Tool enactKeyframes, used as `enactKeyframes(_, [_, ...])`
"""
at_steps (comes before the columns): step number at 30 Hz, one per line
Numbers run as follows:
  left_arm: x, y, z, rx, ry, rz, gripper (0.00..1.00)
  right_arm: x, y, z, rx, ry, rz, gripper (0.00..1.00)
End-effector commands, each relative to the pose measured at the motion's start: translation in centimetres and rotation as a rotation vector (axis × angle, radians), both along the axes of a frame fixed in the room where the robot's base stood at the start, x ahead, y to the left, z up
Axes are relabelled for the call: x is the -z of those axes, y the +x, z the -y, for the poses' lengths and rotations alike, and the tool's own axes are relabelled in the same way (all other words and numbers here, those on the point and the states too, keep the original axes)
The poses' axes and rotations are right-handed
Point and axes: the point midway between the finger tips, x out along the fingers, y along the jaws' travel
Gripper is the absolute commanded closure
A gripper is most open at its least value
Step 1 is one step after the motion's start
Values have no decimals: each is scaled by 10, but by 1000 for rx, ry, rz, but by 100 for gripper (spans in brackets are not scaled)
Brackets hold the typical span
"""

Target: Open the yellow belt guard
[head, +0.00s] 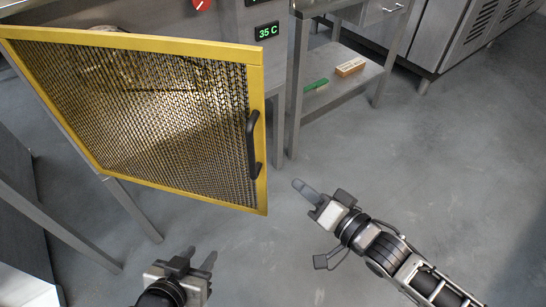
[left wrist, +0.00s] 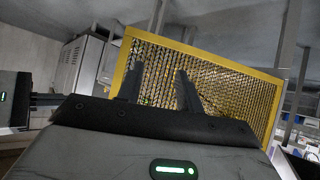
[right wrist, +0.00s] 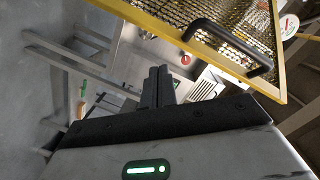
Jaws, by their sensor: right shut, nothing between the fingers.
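The yellow-framed mesh belt guard (head: 165,120) fills the upper left of the head view and stands swung out at an angle from the grey machine. Its black handle (head: 252,145) is on its right edge; the handle also shows in the right wrist view (right wrist: 232,42). My right gripper (head: 300,186) is shut and empty, apart from the guard, below and right of the handle. My left gripper (head: 202,257) is open and empty, below the guard's lower edge. The left wrist view shows the guard's mesh (left wrist: 230,85) beyond its spread fingers.
A steel table (head: 345,62) with a low shelf stands behind, bearing a green-handled item (head: 316,84) and a wooden brush-like block (head: 350,67). A display reading 35 C (head: 267,31) is on the machine. A steel cabinet is at upper right. The floor (head: 440,160) at right is clear.

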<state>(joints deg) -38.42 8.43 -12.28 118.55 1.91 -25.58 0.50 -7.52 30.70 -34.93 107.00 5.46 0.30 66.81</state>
Motion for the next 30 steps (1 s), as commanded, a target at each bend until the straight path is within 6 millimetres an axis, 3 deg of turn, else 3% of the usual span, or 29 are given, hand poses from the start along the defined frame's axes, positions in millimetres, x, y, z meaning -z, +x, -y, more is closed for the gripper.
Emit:
enactKeyframes(1, [3, 1, 1, 0, -7, 6, 64, -3, 12, 2, -46, 88, -28, 100])
enactKeyframes(6, [3, 3, 4, -3, -25, 19, 64, -18, 32, 16, -161, 368, -215, 100])
enactKeyframes(12, [3, 4, 5, -5, -33, 24, 64, -27, 42, 35, -212, 515, -367, 100])
enactKeyframes(15, [2, 4, 5, -4, -34, 24, 64, -30, 46, 34, -219, 540, -392, 100])
enactKeyframes(20, [1, 4, 5, -4, -34, 23, 64, -31, 58, 17, -220, 547, -395, 100])
enactKeyframes(30, [1, 4, 5, -4, -31, 23, 64, -31, 98, -38, -219, 545, -394, 100])
